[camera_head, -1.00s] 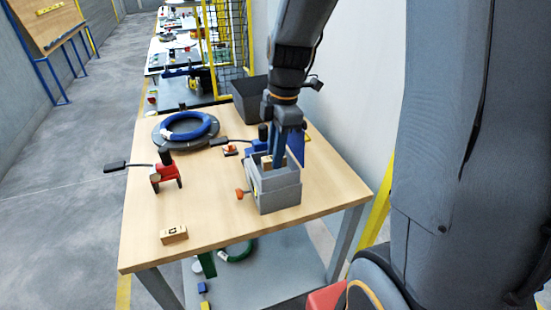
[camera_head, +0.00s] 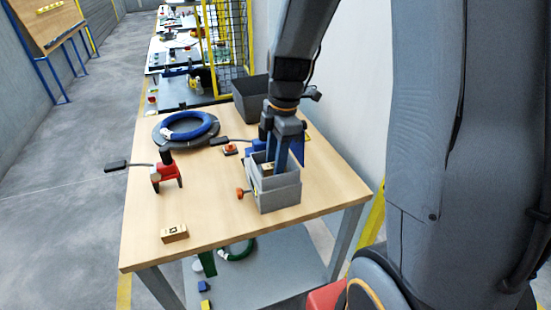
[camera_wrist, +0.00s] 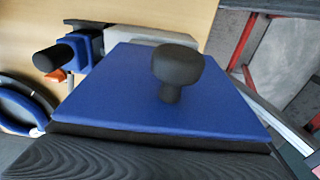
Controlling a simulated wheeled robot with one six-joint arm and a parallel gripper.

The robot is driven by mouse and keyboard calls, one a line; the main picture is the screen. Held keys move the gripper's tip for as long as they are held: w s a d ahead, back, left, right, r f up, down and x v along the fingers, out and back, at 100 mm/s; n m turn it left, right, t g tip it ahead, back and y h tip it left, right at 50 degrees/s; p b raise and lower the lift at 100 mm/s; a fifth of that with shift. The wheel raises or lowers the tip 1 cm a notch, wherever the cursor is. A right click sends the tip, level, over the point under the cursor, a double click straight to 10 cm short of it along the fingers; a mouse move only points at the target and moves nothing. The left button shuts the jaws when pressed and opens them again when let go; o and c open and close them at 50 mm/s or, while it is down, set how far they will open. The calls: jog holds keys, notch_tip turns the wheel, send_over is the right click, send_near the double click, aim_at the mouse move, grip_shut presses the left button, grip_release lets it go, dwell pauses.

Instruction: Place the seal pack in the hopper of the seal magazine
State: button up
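The seal magazine is a grey box (camera_head: 280,197) with an open top, the hopper, and an orange knob at its left side. It stands on the right part of the wooden table. A tan seal pack (camera_head: 267,169) shows inside the hopper opening, partly hidden by the walls and fingers. My gripper (camera_head: 276,163) points down into the hopper from above; its fingers look spread apart around or beside the pack. The fingertips are partly hidden. In the wrist view a blue plate with a black knob (camera_wrist: 178,70) fills the middle, and the pack is not seen.
A second tan block (camera_head: 174,233) lies near the table's front edge. A red tool (camera_head: 166,172) stands at the left. A blue coil (camera_head: 188,126) lies on a dark disc behind. A dark bin (camera_head: 250,98) stands at the back right. The table's front middle is clear.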

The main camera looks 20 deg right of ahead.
notch_tip(320, 180, up, 12)
jog(key=d+b, duration=0.1)
jog(key=b, duration=0.1)
jog(key=shift+d+r, duration=0.15)
jog(key=shift+d, duration=0.05)
dwell(0.6)
